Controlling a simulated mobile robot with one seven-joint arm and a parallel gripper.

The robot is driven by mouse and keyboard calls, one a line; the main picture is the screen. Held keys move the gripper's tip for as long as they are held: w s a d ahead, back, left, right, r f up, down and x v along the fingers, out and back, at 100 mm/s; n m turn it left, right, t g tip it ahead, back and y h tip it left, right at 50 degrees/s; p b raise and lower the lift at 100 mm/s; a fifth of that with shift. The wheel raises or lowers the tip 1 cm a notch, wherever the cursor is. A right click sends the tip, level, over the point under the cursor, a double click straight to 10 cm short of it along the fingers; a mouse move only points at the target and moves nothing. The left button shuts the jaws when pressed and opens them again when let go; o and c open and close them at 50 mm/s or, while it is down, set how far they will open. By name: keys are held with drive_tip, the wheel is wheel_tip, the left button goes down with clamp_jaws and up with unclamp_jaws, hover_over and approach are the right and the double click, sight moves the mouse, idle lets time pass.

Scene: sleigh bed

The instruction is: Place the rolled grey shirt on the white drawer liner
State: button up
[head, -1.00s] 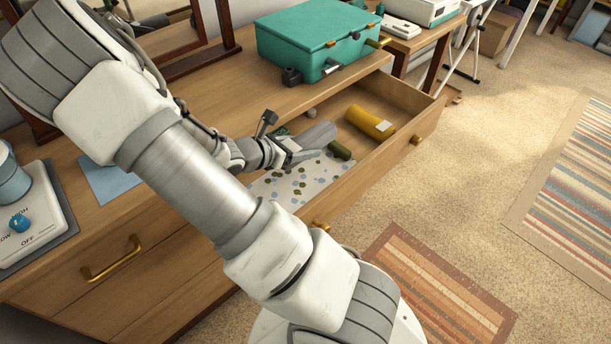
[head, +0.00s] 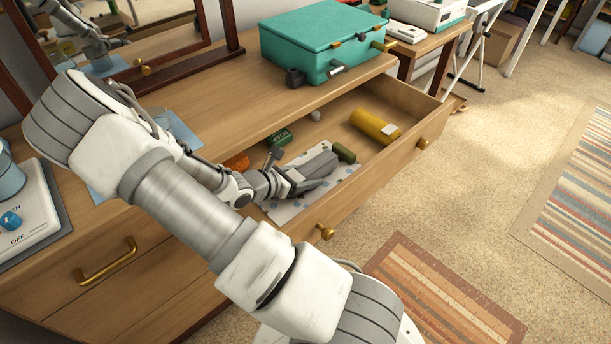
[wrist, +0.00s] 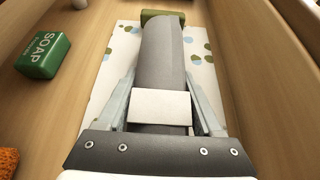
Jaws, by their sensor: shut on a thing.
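The rolled grey shirt (head: 320,164) is a long grey cylinder inside the open drawer. My gripper (head: 308,181) is shut on it, with one finger along each side in the wrist view (wrist: 163,88). A white band or label crosses the shirt (wrist: 162,55) between the fingers. The white drawer liner (head: 284,212) has blue and green spots and lies on the drawer floor. In the wrist view the liner (wrist: 126,50) shows on both sides of the shirt, which lies lengthwise over it. I cannot tell whether the shirt touches the liner.
An olive roll (head: 344,153) lies just beyond the shirt's far end. A yellow roll (head: 374,125) lies farther right in the drawer. A green soap box (wrist: 44,55) and an orange item (head: 237,162) are at the left. The drawer's front wall (head: 385,166) runs close beside the shirt.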

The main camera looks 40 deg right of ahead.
drive_tip(key=shift+f, duration=0.2)
drive_tip(key=o, duration=1.5)
drive_tip(key=shift+c, duration=0.2)
drive_tip(key=shift+r, duration=0.1)
drive_tip(key=shift+r, duration=0.1)
drive_tip(key=shift+a+r, duration=0.2)
drive_tip(key=p+v, duration=0.3)
drive_tip(key=v, duration=0.7)
drive_tip(key=shift+a+r+p, duration=0.15)
drive_tip(key=shift+a+p, duration=0.15)
drive_tip(key=shift+a, duration=0.05)
drive_tip(key=shift+s+a+r, duration=0.1)
drive_tip(key=shift+a+r, duration=0.2)
drive_tip(key=shift+a, duration=0.1)
drive_tip(key=s+a+r+m+t+y, duration=0.1)
drive_tip(key=s+a+r+m+y, duration=0.3)
drive_tip(key=r, duration=0.5)
drive_tip(key=s+a+r+m+t+y, duration=0.2)
drive_tip(key=s+a+r+m+y, duration=0.1)
drive_tip(key=r+m, duration=0.5)
drive_tip(key=s+a+r+m+t+y, duration=0.1)
drive_tip(key=s+a+r+m+y, duration=0.3)
drive_tip(key=r, duration=0.5)
drive_tip(key=s+m+y, duration=0.1)
drive_tip(key=s+m, duration=0.1)
drive_tip(key=shift+a+r+m+t, duration=0.3)
drive_tip(key=shift+r+m, duration=0.1)
